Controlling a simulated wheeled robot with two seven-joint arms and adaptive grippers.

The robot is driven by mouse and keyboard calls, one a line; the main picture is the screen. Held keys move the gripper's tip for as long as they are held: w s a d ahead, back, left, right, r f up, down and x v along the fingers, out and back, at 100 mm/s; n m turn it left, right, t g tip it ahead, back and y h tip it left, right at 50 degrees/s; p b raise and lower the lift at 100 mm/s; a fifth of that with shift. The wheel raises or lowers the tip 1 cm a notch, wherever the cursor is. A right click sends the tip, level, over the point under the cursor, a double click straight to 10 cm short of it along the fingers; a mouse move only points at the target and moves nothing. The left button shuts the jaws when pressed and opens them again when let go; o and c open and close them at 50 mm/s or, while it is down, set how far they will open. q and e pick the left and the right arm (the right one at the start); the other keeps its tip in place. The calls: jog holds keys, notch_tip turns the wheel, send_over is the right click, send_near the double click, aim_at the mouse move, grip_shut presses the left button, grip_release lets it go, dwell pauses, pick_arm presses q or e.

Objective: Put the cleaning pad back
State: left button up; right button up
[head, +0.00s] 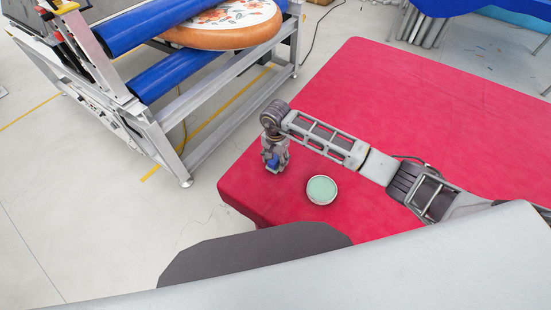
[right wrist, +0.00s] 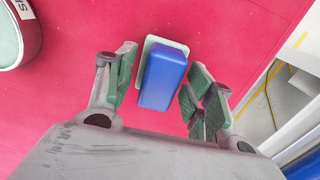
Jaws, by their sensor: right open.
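The cleaning pad (right wrist: 165,78), a blue block on a pale green base, lies on the red table (right wrist: 85,100) in the right wrist view. In the head view only a bit of its blue (head: 273,161) shows among the fingers. My right gripper (head: 275,166) points down over it near the table's left corner. In the right wrist view its open fingers (right wrist: 160,66) stand on either side of the pad. A round tin (head: 321,190) with a pale green top stands to the right of the gripper; its edge also shows in the right wrist view (right wrist: 28,40). My left gripper is not in view.
A metal frame with blue rollers (head: 185,75) carries a round, flower-patterned orange piece (head: 225,37) at upper left. Floor separates it from the table. The red table (head: 420,105) is clear beyond my right arm. Grey rolls (head: 425,28) lie at upper right.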

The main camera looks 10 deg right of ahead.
aim_at(275, 158)
jog(key=shift+r, duration=0.1)
notch_tip(275, 158, up, 12)
jog(key=b, duration=0.2)
dwell(0.6)
dwell(1.5)
